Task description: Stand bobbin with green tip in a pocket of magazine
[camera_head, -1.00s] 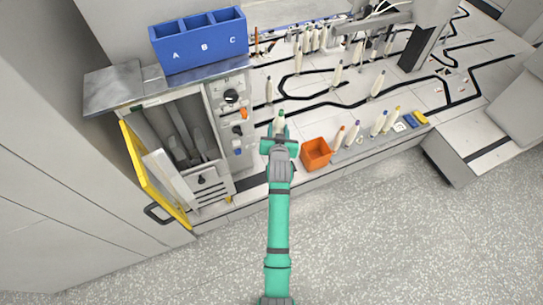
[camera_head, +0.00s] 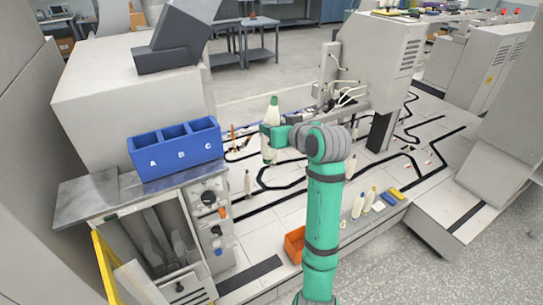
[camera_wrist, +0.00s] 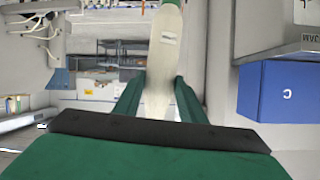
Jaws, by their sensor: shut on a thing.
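The bobbin with the green tip (camera_head: 273,112) is upright in my gripper (camera_head: 271,135), green tip up, held above the machine deck. In the wrist view its pale body (camera_wrist: 164,45) is between the two green fingers, which are shut on it. The magazine is a blue box (camera_head: 177,158) with three pockets lettered A, B and C. It stands on the metal ledge left of my gripper, clearly apart from the bobbin. The pockets look empty from here. The magazine's C end (camera_wrist: 276,92) shows at the right of the wrist view.
An orange bin (camera_head: 293,246) stands at the deck's front, partly behind my arm. Several other bobbins stand on the deck, one (camera_head: 247,183) left of my arm. A large pale cabinet (camera_head: 130,90) rises behind the magazine. A yellow-edged door (camera_head: 104,268) is open at lower left.

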